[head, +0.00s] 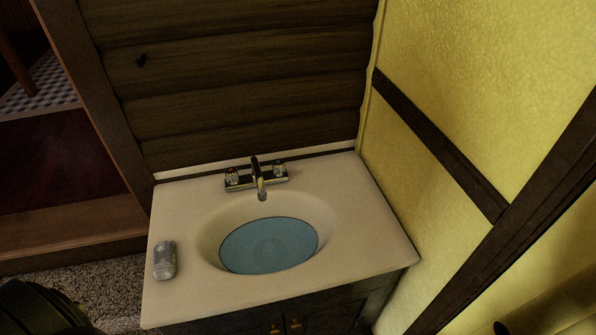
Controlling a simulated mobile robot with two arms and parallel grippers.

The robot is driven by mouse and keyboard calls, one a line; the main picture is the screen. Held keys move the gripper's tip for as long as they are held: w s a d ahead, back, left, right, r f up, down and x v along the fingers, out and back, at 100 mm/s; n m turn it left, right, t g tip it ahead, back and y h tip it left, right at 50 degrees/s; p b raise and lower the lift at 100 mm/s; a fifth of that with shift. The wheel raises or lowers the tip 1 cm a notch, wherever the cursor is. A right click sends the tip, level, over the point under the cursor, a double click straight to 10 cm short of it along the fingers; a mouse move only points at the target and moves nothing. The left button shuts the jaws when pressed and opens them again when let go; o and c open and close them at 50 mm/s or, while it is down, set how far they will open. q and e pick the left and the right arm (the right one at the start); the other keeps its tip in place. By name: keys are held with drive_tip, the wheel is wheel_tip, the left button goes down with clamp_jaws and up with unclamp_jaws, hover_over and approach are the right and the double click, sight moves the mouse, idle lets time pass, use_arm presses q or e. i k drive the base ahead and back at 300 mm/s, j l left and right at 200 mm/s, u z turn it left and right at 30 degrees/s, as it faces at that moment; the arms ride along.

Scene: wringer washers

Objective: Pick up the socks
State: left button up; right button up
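No socks show in the head view. Neither of my grippers can be made out. A dark rounded shape is cut off at the bottom left corner, and I cannot tell what it is.
A pale sink counter (185,215) has an oval basin holding bluish water (268,246) and a chrome faucet (258,180). A small clear item (164,260) sits at its left. A yellow wall (470,80) closes the right; a wooden wall (230,70) stands behind. Carpet (95,282) shows left.

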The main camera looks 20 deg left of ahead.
sight(165, 252)
drive_tip(key=u, duration=1.9)
